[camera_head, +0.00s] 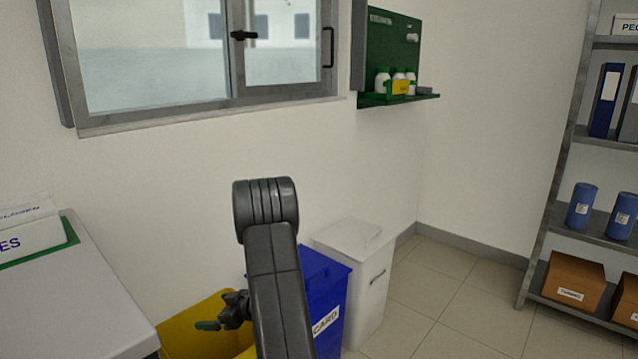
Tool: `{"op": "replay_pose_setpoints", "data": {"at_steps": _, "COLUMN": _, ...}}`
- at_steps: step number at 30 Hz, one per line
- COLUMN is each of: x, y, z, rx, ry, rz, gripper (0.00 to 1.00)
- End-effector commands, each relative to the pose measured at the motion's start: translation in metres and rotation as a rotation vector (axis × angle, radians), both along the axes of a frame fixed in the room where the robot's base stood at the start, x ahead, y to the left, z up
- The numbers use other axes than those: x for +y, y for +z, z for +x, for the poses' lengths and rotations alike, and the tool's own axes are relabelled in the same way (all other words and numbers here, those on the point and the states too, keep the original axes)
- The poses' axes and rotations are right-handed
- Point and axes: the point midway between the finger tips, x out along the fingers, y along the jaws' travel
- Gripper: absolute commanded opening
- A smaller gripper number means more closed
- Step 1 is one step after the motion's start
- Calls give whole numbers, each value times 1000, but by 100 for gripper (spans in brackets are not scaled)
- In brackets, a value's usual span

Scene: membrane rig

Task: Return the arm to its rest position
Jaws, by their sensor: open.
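My arm rises from the bottom of the head view as a dark grey link, bent at a thick ribbed joint at its top. My gripper (219,312) shows small and partly hidden at the left side of this link, above the yellow bin. Its jaws are open, and one dark finger with a green tip points left. I see nothing held between them. The rest of the gripper and the wrist are hidden behind the link.
A yellow bin (185,334), a blue bin (332,287) and a white lidded bin (366,290) stand along the wall. A grey worktop (75,310) is at left. Shelving (553,205) stands at right. Tiled floor (450,310) between is clear.

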Motion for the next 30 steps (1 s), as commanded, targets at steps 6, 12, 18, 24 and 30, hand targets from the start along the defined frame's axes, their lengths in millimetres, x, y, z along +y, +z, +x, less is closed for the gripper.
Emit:
{"op": "replay_pose_setpoints", "data": {"at_steps": 6, "x": -2, "y": 27, "z": 1, "rx": -3, "ry": -2, "rz": 1, "gripper": 100}}
{"op": "replay_pose_setpoints", "data": {"at_steps": 12, "x": -2, "y": 31, "z": 1, "rx": -2, "ry": -2, "rz": 0, "gripper": 100}}
{"op": "replay_pose_setpoints", "data": {"at_steps": 18, "x": -2, "y": 30, "z": 1, "rx": -2, "ry": -2, "rz": 0, "gripper": 100}}
{"op": "replay_pose_setpoints", "data": {"at_steps": 24, "x": -2, "y": 28, "z": 1, "rx": -2, "ry": -2, "rz": 0, "gripper": 100}}
{"op": "replay_pose_setpoints", "data": {"at_steps": 30, "x": -2, "y": 11, "z": 1, "rx": -2, "ry": -2, "rz": 0, "gripper": 100}}
